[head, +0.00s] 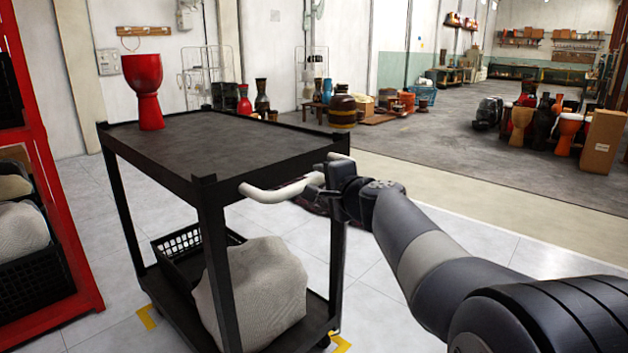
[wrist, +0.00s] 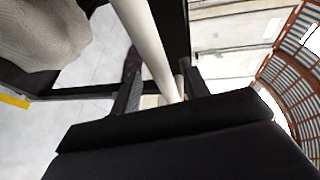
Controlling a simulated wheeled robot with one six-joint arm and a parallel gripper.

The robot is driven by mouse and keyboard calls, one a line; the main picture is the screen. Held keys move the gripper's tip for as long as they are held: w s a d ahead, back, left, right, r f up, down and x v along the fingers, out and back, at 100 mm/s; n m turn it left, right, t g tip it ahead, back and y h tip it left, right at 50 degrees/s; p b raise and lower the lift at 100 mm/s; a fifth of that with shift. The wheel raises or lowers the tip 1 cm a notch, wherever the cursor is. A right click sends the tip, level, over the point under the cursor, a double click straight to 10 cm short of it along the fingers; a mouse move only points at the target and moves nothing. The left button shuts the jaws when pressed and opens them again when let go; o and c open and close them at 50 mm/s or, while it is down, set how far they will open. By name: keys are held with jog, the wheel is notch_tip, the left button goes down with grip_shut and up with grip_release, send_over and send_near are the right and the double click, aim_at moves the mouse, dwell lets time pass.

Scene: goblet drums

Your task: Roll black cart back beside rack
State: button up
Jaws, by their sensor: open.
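The black cart (head: 235,150) stands on the tiled floor at left centre, with a red goblet drum (head: 148,92) upright on its top. Its pale handle (head: 262,194) sticks out from the near right end. My gripper (head: 316,186) is at the handle's right part. In the wrist view, the handle (wrist: 149,45) runs between the two fingers of my gripper (wrist: 162,82), which are apart; contact cannot be told. The red rack (head: 48,165) stands left of the cart, with a gap of floor between them. The lower shelf holds a grey sack (head: 262,292) and a black crate (head: 172,245).
Yellow floor marks (head: 149,317) lie near the cart's base. Drums and pots (head: 343,111) stand by the back wall. More drums (head: 520,125) and a cardboard box (head: 602,142) stand at the right. The grey floor (head: 440,150) between them is clear.

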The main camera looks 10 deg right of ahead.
jog(key=shift+x, duration=2.5)
grip_shut()
